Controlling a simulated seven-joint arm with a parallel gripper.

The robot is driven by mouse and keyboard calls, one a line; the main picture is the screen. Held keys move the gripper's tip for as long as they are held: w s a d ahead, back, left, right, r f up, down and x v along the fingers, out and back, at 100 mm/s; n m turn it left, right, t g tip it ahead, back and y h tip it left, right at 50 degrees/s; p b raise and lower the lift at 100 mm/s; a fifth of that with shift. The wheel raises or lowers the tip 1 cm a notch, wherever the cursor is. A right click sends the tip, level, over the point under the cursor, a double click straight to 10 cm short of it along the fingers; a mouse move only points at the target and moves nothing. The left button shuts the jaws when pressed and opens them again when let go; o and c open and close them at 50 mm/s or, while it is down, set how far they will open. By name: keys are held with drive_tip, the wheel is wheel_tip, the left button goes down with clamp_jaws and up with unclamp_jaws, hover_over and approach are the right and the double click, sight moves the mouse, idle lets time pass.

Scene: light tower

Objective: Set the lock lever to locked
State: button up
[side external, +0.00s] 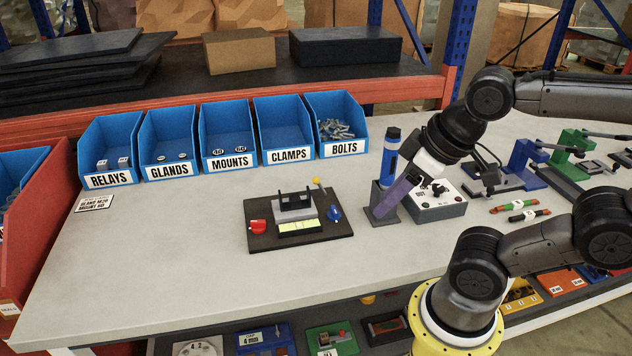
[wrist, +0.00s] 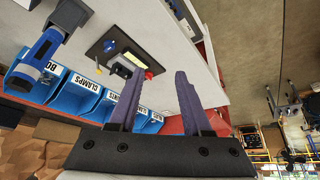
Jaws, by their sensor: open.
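A dark base plate (side external: 262,240) lies on the bench with a small grey fixture (side external: 294,206) on it. A thin lever with a yellow ball end (side external: 317,183) stands up at its back right; I take this as the lock lever, but no lock marking is readable. A red knob (side external: 258,227) is at the plate's left, a blue knob (side external: 333,213) at its right, and a yellow-green label strip (side external: 300,226) in front. My gripper (side external: 385,211) is right of the plate, apart from it, its purple fingers pointing down-left. In the wrist view the fingers (wrist: 160,72) are spread and empty.
A blue cylinder (side external: 391,150) stands in a grey holder close to my gripper. A grey switch box (side external: 438,208) is just right of it. Blue bins (side external: 225,145) line the back. The bench left and in front of the plate is clear.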

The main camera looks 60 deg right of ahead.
drive_tip(key=w+d+r+n+g+h, duration=0.1)
drive_tip(key=w+d+r+n, duration=0.25)
drive_tip(key=w+r, duration=0.35)
drive_tip(key=n+g+h, duration=0.2)
drive_tip(key=n+g, duration=0.1)
drive_tip(key=g, duration=0.5)
hover_over(317, 180)
drive_tip(key=w+a, duration=0.3)
drive_tip(key=w, duration=0.1)
wheel_tip(317, 180, down, 16)
drive_tip(key=x, duration=1.4)
drive_tip(key=shift+d+r, duration=0.1)
drive_tip(key=shift+d, duration=0.3)
drive_tip(key=shift+c, duration=0.2)
drive_tip(key=shift+w, duration=0.1)
clamp_jaws()
